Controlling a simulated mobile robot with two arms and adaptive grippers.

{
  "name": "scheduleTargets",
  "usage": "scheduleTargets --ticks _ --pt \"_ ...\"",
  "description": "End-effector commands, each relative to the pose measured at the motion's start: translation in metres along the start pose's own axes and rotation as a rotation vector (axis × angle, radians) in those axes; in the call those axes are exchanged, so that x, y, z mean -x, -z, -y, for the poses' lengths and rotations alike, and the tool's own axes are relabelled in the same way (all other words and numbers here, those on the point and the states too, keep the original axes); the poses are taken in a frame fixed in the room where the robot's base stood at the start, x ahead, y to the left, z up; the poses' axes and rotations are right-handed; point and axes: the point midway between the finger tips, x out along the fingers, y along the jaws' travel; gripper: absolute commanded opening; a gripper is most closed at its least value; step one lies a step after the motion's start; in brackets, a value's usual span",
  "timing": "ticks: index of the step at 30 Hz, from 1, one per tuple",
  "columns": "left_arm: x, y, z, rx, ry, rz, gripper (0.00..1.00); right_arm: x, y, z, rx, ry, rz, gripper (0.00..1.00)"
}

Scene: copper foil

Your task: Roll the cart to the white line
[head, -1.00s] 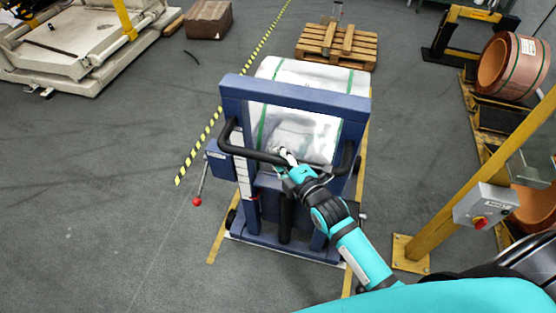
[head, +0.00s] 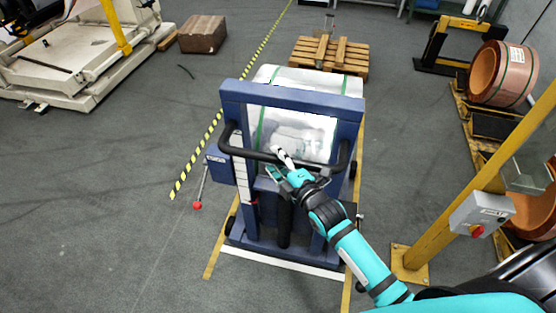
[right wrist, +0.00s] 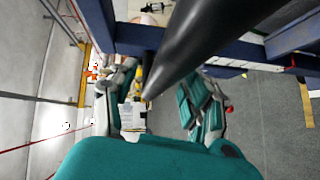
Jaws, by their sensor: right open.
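The cart (head: 232,100) is a blue upright frame with a black handlebar (head: 262,156). It carries a white wrapped roll (head: 310,79) with green straps. A white line (head: 283,263) lies on the floor just behind the cart's near base edge, between two yellow floor strips. My right gripper (head: 280,163) is at the middle of the handlebar, open, with its fingers toward the roll. In the right wrist view, the black bar crosses above and between the open fingers (right wrist: 160,106). I cannot tell whether they touch it. My left gripper is out of view.
A wooden pallet (head: 330,53) stands beyond the cart. A yellow-black floor stripe (head: 213,126) runs along the left. A yellow post (head: 450,213) with a grey switch box (head: 480,214) stands close on the right, near copper coils (head: 503,72). Floor left of the cart is clear.

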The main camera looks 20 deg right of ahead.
Motion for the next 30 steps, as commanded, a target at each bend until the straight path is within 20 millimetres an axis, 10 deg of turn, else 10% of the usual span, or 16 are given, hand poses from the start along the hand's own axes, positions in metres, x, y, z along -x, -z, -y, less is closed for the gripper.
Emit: scheduleTargets --ticks 8,21,30 --pt "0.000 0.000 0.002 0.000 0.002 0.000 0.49 0.020 0.000 0.003 0.003 0.005 0.000 0.49" --pt "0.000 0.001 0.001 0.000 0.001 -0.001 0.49 0.107 0.001 0.001 0.002 0.001 0.000 0.49" --pt "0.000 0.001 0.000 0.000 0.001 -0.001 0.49 0.122 0.001 -0.001 0.001 -0.002 0.001 0.49"
